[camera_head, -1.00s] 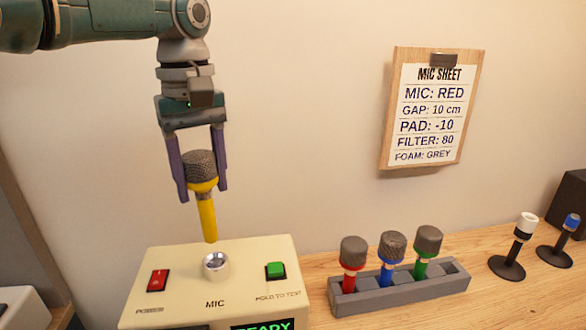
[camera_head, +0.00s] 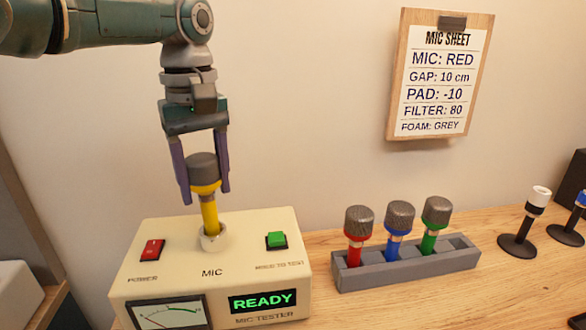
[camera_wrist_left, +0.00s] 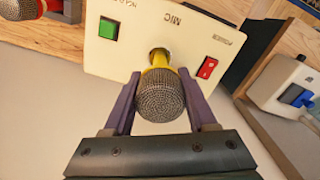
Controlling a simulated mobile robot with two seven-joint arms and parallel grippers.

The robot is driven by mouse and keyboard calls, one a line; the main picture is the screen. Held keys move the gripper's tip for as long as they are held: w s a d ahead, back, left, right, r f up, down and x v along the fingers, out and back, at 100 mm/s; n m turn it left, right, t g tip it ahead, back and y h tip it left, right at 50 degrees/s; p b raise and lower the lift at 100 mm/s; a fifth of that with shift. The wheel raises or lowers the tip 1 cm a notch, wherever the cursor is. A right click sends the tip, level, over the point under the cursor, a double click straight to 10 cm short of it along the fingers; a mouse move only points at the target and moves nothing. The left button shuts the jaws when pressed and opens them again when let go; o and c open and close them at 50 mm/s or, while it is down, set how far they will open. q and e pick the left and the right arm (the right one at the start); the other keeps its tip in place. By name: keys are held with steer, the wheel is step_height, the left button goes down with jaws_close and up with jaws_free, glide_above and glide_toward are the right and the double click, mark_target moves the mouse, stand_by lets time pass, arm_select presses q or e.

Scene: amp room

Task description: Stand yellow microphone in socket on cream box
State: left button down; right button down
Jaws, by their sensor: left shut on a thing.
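The yellow microphone (camera_head: 209,212) is upright, its grey mesh head between the fingers of my left gripper (camera_head: 204,178), which is shut on it. The lower end of its yellow handle is at the silver socket (camera_head: 212,240) on top of the cream box (camera_head: 200,268); how deep it sits is hard to tell. In the left wrist view the microphone (camera_wrist_left: 160,95) shows head first, its handle meeting the socket (camera_wrist_left: 159,54). The box has a red power switch (camera_head: 152,249), a green button (camera_head: 276,240) and a lit READY display (camera_head: 262,301). My right gripper is not in view.
A grey rack (camera_head: 447,262) holds red (camera_head: 358,225), blue (camera_head: 399,218) and green (camera_head: 436,212) microphones right of the box. Beyond stand a white-topped stand (camera_head: 527,222) and a blue-topped one (camera_head: 578,215). A mic sheet (camera_head: 438,75) hangs on the wall.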

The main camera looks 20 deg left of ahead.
arm_select(q)
steer(key=shift+c, duration=0.6)
jaws_free()
step_height(320, 180, up, 10)
steer(key=shift+f, duration=0.1)
stand_by(0.5)
